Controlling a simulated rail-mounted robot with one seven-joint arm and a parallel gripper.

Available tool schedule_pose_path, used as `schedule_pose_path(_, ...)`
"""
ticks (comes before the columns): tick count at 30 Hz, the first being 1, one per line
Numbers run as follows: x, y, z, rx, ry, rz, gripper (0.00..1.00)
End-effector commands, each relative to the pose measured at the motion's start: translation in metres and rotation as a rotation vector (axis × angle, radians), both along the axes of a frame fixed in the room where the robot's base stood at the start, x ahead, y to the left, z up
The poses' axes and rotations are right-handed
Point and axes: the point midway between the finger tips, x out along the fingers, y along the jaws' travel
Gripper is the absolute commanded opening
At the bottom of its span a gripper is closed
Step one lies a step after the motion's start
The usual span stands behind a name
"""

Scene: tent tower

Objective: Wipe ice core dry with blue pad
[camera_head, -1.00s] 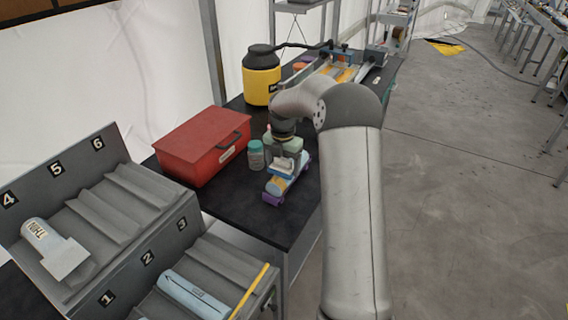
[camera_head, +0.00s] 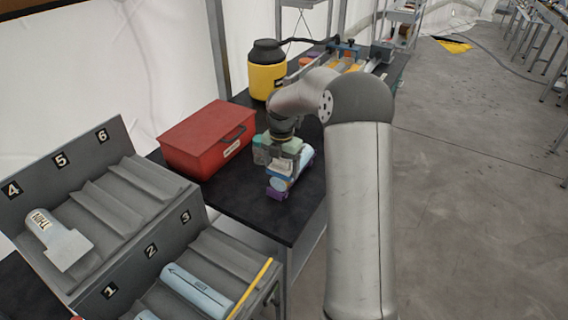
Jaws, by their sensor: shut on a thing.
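My gripper (camera_head: 281,175) is over the core's near end, shut on the blue pad (camera_head: 278,183). The pad is small in view and mostly covered by the gripper. It appears to lie against the top of the core, but firm contact cannot be told. The core's far end shows to the right of the gripper; its middle is hidden.
A yellow canister (camera_head: 267,72) stands behind. A numbered grey rack (camera_head: 120,215) at the near left holds several pale cylinders. Table space in front of the cradle is clear.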

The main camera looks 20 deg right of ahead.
Motion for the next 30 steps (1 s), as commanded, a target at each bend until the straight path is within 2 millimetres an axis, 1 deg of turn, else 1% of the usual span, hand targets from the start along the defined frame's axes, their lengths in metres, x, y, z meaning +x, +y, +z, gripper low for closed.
schedule_pose_path(4, -0.003, 0.004, -0.001, 0.001, 0.001, 0.000, 0.54)
schedule_pose_path(14, -0.003, 0.003, -0.001, 0.000, 0.001, 0.000, 0.54)
schedule_pose_path(30, 0.012, -0.017, 0.001, 0.000, 0.001, 0.000, 0.54)
